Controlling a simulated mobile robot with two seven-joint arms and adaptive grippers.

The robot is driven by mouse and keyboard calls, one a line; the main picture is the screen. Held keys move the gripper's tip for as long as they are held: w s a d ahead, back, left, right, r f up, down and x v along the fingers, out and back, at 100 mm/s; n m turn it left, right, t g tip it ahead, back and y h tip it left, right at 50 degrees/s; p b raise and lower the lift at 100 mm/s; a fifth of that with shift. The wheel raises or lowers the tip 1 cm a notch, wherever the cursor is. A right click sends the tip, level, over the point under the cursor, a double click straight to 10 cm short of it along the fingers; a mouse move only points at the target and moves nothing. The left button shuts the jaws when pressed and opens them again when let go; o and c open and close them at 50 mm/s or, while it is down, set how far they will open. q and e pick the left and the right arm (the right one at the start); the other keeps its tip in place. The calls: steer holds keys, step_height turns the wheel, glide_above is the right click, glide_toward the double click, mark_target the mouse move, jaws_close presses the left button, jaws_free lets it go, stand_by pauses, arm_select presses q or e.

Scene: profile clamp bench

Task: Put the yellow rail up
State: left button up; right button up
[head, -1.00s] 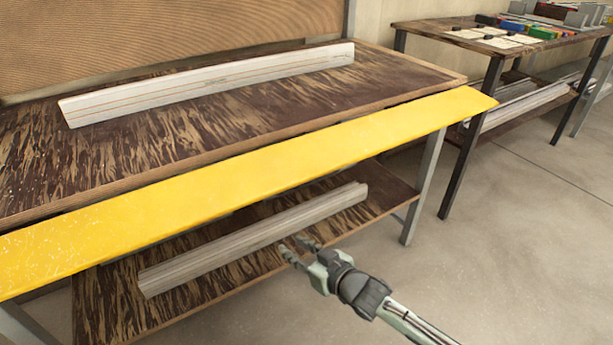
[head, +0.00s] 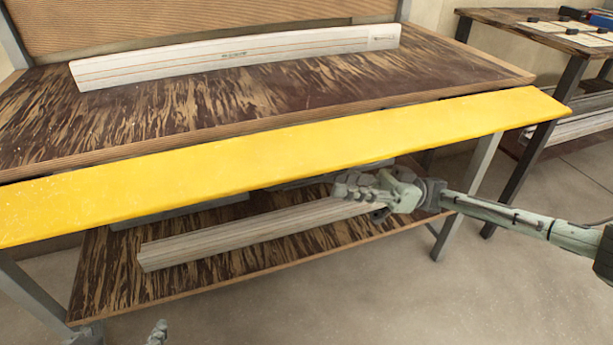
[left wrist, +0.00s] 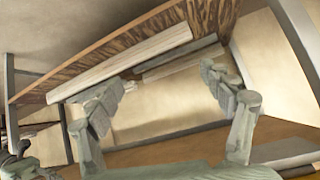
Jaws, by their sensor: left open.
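The long yellow rail (head: 290,160) runs along the front edge of the bench in the head view, its broad face showing. Its right end sticks out past the bench corner; its left end is cut off by the picture. I cannot tell what supports it. My right gripper (head: 356,187) is just below the rail's lower edge, right of the middle. Whether its fingers are apart is unclear. My left gripper (head: 120,334) shows only its fingertips at the bottom left, well below the rail. In the left wrist view its fingers (left wrist: 160,90) are spread, with nothing between them.
A white rail (head: 240,58) lies at the back of the dark, streaked bench top (head: 300,105). A pale grey profile (head: 255,232) lies on the lower shelf (head: 100,270). A second table (head: 530,30) stands at the right. The floor in front is clear.

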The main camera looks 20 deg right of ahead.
mark_target(303, 161)
steer(key=p+x, duration=0.1)
steer(key=x, duration=0.6)
steer(key=shift+a+r, duration=0.15)
steer(key=shift+a, duration=0.1)
arm_select(q)
steer(key=s+a+f+g+y, duration=0.1)
steer(key=s+a+f+g, duration=0.2)
steer(key=s+a, duration=0.1)
steer(key=shift+s+a+n+y, duration=0.3)
steer(key=shift+s+a, duration=0.05)
steer(key=shift+s, duration=0.05)
steer(key=shift+f, duration=0.1)
arm_select(e)
jaws_close()
